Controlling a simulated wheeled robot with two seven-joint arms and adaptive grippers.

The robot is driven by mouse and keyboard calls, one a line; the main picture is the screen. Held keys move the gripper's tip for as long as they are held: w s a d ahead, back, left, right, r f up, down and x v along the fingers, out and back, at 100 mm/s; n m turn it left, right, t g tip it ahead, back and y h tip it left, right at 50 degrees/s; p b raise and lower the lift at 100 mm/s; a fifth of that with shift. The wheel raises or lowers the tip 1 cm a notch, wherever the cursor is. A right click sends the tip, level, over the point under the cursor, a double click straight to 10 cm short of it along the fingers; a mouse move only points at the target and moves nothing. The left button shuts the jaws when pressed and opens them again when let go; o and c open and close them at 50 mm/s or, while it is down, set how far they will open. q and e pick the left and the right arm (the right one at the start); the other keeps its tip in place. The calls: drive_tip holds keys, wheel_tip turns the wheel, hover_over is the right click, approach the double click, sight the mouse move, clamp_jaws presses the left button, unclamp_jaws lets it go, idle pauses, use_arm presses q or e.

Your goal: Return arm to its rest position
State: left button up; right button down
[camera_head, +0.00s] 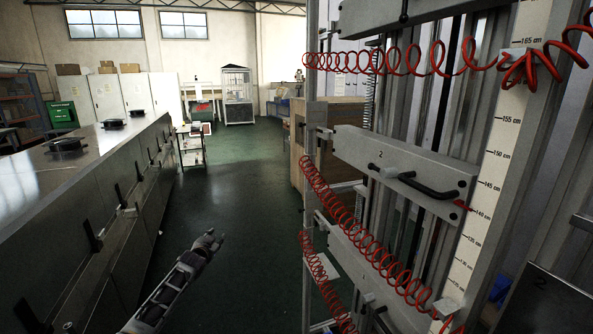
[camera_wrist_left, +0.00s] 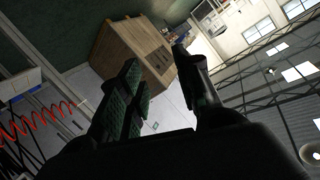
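My left arm comes up from the bottom of the head view. Its gripper (camera_head: 215,238) is over the green floor of the aisle, between the metal dryer on the left and the rack on the right. In the left wrist view the two dark fingers of this gripper (camera_wrist_left: 160,78) stand apart with a clear gap, and nothing is between them. The gripper touches nothing that I can see. My right arm and right gripper are not in view.
The long metal dryer (camera_head: 42,188) with black handles runs along the left. A tall rack (camera_head: 385,160) with red coiled hoses (camera_head: 350,225) and a height scale (camera_head: 500,150) stands close on the right. A cart (camera_head: 192,148) is farther back. The aisle floor (camera_head: 245,185) is clear.

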use_arm(q)
drive_tip(key=s+f+n+g, duration=0.1)
drive_tip(key=s+f+g, duration=0.1)
drive_tip(key=s+f, duration=1.1)
drive_tip(key=s+f+g, duration=0.3)
drive_tip(key=s+f, duration=0.5)
drive_tip(key=f, duration=0.8)
drive_tip(key=s+f+n+g, duration=0.1)
drive_tip(key=s+f+g, duration=0.1)
drive_tip(key=s+f, duration=1.1)
drive_tip(key=s+d+f+g, duration=0.2)
drive_tip(key=s+f, duration=0.5)
drive_tip(key=s, duration=0.4)
drive_tip(key=s+d+f+g, duration=0.2)
drive_tip(key=s+f, duration=0.5)
drive_tip(key=s, duration=0.4)
drive_tip(key=s+d+f+g, duration=0.1)
drive_tip(key=s+f, duration=0.1)
drive_tip(key=s, duration=1.1)
drive_tip(key=s+d+f+g, duration=0.2)
drive_tip(key=s+f, duration=0.1)
drive_tip(key=s, duration=1)
drive_tip(key=shift+s+n, duration=0.15)
drive_tip(key=shift+n, duration=0.25)
drive_tip(key=shift+f, duration=0.1)
